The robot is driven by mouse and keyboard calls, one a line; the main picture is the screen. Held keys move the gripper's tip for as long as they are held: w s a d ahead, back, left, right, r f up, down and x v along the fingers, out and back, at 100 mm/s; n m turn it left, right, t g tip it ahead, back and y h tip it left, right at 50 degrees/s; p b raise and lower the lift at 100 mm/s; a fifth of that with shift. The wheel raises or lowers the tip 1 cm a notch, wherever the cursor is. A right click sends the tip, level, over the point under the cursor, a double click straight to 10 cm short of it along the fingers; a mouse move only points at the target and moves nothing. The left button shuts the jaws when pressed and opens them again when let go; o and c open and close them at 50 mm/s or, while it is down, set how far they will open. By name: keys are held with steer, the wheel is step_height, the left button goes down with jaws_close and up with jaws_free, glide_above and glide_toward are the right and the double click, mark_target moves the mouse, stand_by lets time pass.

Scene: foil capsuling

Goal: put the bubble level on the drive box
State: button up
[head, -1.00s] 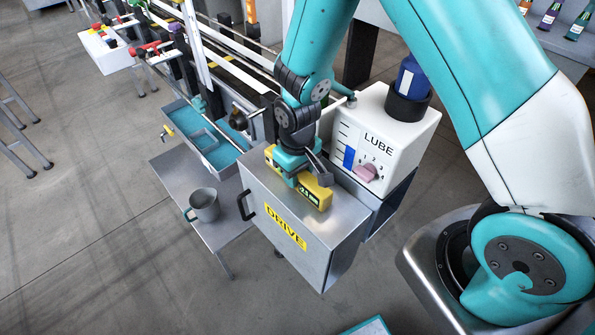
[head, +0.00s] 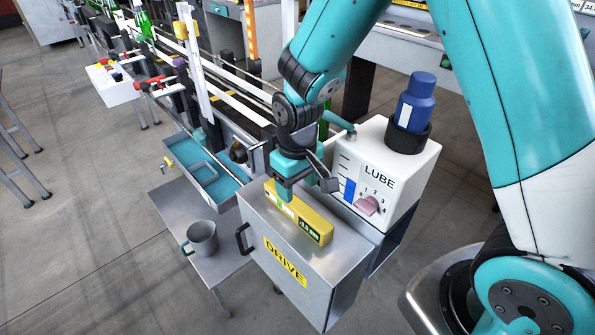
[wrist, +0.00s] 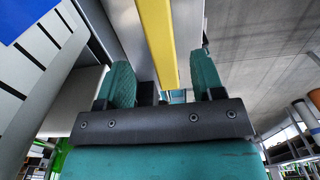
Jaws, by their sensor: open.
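The yellow bubble level (head: 312,224) lies flat on top of the grey metal drive box (head: 345,250), which carries a yellow DRIVE label. My gripper (head: 292,190) is open above the far end of the level, and its fingers hide part of that end. In the wrist view the level (wrist: 158,40) shows as a yellow strip beyond the gap between my open fingers (wrist: 163,85). There is space between each finger and the level there, and nothing is held.
The white LUBE unit (head: 388,162) with a blue bottle (head: 417,95) stands close behind the drive box, to the right of my gripper.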

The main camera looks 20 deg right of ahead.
mark_target(297, 204)
steer(key=s+a+r+n+y, duration=0.1)
steer(key=s+a+r+y, duration=0.1)
steer(key=s+r, duration=0.7)
steer(key=s+a+r+n+y, duration=0.2)
steer(key=s+r, duration=0.7)
steer(key=shift+s+a, duration=0.3)
